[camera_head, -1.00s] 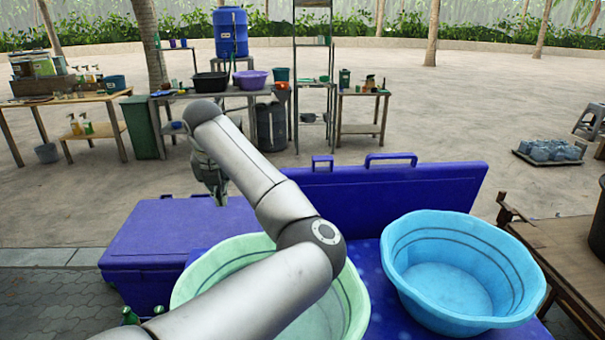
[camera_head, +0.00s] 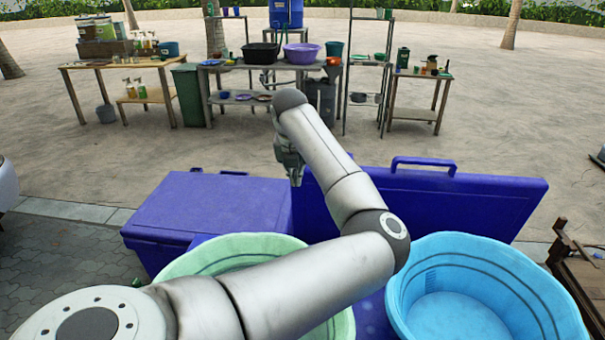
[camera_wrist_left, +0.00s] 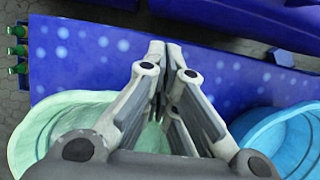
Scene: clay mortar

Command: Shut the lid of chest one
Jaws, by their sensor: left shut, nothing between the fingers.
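A blue chest (camera_head: 205,215) with a flat, shut-looking top stands at the left. To its right a blue panel (camera_head: 450,205) with a handle on its top edge stands upright, like a raised lid; I cannot tell which is chest one. My left gripper (camera_head: 295,178) is shut and empty, seen near the panel's left end and the chest's right end. Contact cannot be told. In the left wrist view its fingers (camera_wrist_left: 165,48) are together over a speckled blue surface (camera_wrist_left: 110,50). My forearm hides part of the panel. My right gripper is out of view.
A pale green basin (camera_head: 235,252) and a light blue basin (camera_head: 490,285) sit in front of the panel. Several green bottle tops (camera_wrist_left: 18,50) show in the left wrist view. A wooden bench (camera_head: 580,265) is at the right. Open paving lies behind, before tables.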

